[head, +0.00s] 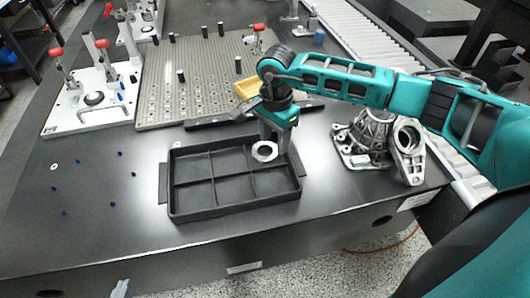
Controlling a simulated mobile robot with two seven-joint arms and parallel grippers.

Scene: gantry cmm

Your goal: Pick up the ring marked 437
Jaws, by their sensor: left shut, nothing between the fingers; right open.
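A silver ring (264,151) is at the back right compartment of the black divided tray (236,208). No marking can be read on it at this size. My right gripper (277,148) comes down from the right over the tray, open, with its fingers right at the ring; part of the ring is hidden behind them. I cannot tell whether the fingers touch it. My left gripper (120,289) shows only as a small grey tip at the bottom edge, shut and empty, well away from the tray.
A perforated plate (205,90) with black pegs lies behind the tray. A white clamp fixture (92,118) stands at the left. A yellow bin (246,88) is behind my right gripper. Metal castings (372,135) stand at the right. The table left of the tray is mostly clear.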

